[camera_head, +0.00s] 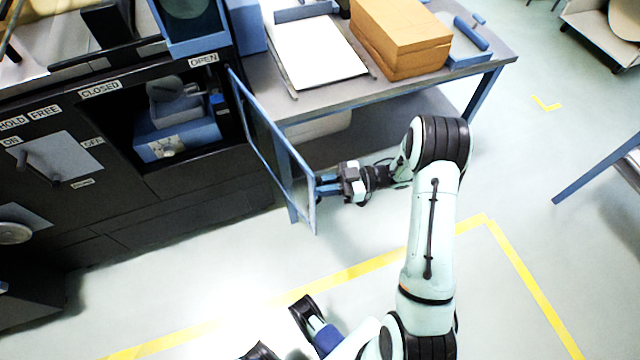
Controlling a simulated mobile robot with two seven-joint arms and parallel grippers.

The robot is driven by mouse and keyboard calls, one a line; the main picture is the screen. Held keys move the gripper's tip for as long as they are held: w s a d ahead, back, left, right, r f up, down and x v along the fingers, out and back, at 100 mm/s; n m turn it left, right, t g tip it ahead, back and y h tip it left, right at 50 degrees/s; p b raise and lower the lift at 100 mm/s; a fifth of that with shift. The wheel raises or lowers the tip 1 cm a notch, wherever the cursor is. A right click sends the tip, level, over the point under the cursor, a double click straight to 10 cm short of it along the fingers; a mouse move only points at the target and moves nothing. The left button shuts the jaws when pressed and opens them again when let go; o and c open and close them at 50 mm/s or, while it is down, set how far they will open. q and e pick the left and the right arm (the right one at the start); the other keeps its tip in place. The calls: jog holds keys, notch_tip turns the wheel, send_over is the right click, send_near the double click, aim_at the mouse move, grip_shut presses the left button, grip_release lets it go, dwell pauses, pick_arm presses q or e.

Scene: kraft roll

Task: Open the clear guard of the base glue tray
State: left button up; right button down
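The clear guard (275,140) is a transparent panel in a blue frame, hinged at the right side of the dark machine's opening. It stands swung out from the machine. The base glue tray unit (180,138), blue and grey, shows uncovered inside the opening. My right gripper (322,188) is at the guard's free outer edge, its fingertips touching or very close to it. I cannot tell whether the fingers are closed on the edge or a handle there. My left gripper is not clearly in view.
A grey table (430,80) behind the guard bears a white sheet stack (320,52), a brown kraft block (400,35) and a blue tool (470,35). Labels CLOSED (100,89) and OPEN (204,60) sit above the opening. The floor in front is clear, with yellow tape.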

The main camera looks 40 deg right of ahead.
pick_arm(q)
jog(key=shift+s+d, duration=0.1)
jog(key=shift+d, duration=0.35)
pick_arm(e)
jog(key=shift+s+d+f, duration=0.1)
jog(key=shift+d, duration=0.4)
jog(key=c, duration=1.3)
grip_release()
jog(key=shift+d, duration=0.1)
pick_arm(q)
jog(key=shift+r, duration=0.15)
pick_arm(e)
jog(key=v, duration=1.3)
jog(key=shift+s+d, duration=0.1)
jog(key=shift+d, duration=0.05)
pick_arm(q)
jog(key=shift+s+d, duration=0.1)
